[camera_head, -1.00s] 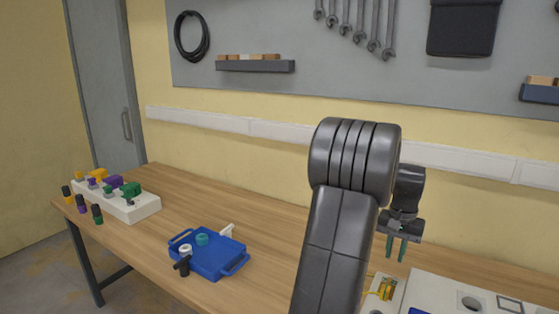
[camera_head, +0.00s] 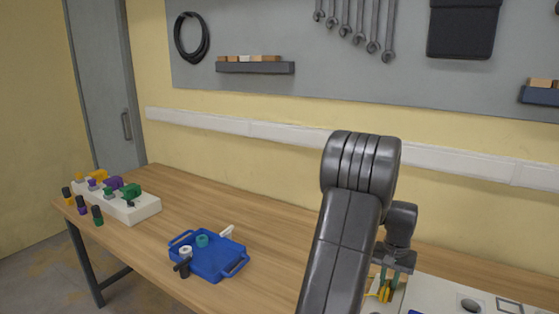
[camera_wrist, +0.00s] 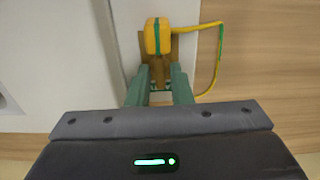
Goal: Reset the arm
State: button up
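My gripper (camera_wrist: 157,84) points down at the right end of the bench, at the left edge of a white panel. Its two green fingers stand apart, one on each side of a brown piece. A yellow plug-like part (camera_wrist: 157,37) with a yellow-green cable (camera_wrist: 219,60) lies just beyond the fingertips in the wrist view. In the head view the gripper (camera_head: 386,278) is low beside the yellow part (camera_head: 378,294), partly overlapping it. I cannot tell whether the fingers touch the piece between them.
The white panel (camera_head: 440,292) lies at the lower right. A blue tray (camera_head: 216,264) with small fittings sits mid-bench. A white socket box (camera_head: 142,208) with yellow, purple and green parts stands at the far left. The wooden bench (camera_head: 190,200) between them is mostly clear.

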jog(key=shift+r+n, duration=0.15)
jog(key=shift+n, duration=0.65)
jog(key=n, duration=0.4)
jog(key=shift+n+p, duration=0.3)
jog(key=shift+n, duration=0.1)
